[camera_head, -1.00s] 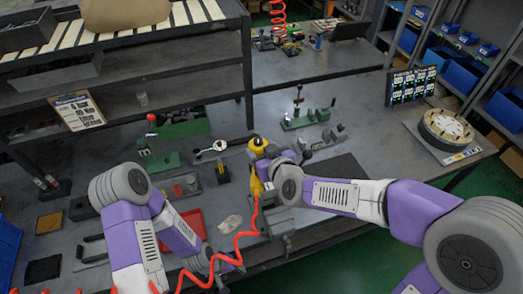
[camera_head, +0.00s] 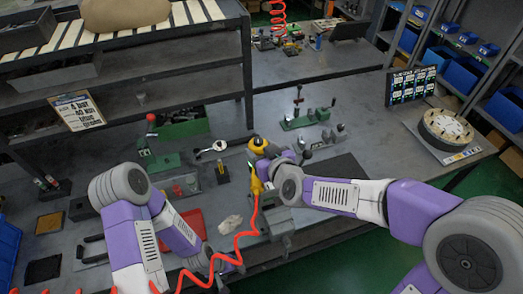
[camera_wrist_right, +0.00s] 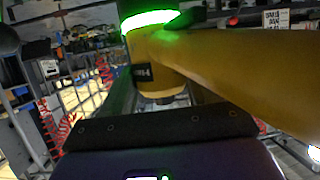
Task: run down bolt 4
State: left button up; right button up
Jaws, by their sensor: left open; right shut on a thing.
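A yellow power tool (camera_head: 257,147) with a red coiled hose stands over a grey fixture (camera_head: 277,222) near the bench's front edge. My right gripper (camera_head: 266,170) is shut on it. In the right wrist view, the yellow tool (camera_wrist_right: 215,65) fills the upper middle and has a bright green lit ring. Below its head is a pale metal part, mostly covered. Bolt 4 and the valve block cannot be made out, hidden behind the tool and my arm. My left gripper (camera_head: 218,280) is low in the head view, apart from the tool, partly hidden by the hose.
The red hose (camera_head: 215,262) loops across the front of the bench by my left arm. A red tray (camera_head: 190,222) and a pale cloth (camera_head: 230,224) lie left of the fixture. Green fixtures (camera_head: 305,120) stand behind.

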jog(key=shift+r, duration=0.25)
notch_tip(320, 180, up, 7)
jog(key=p, duration=0.6)
jog(key=shift+w+p, duration=0.1)
jog(key=shift+p, duration=0.2)
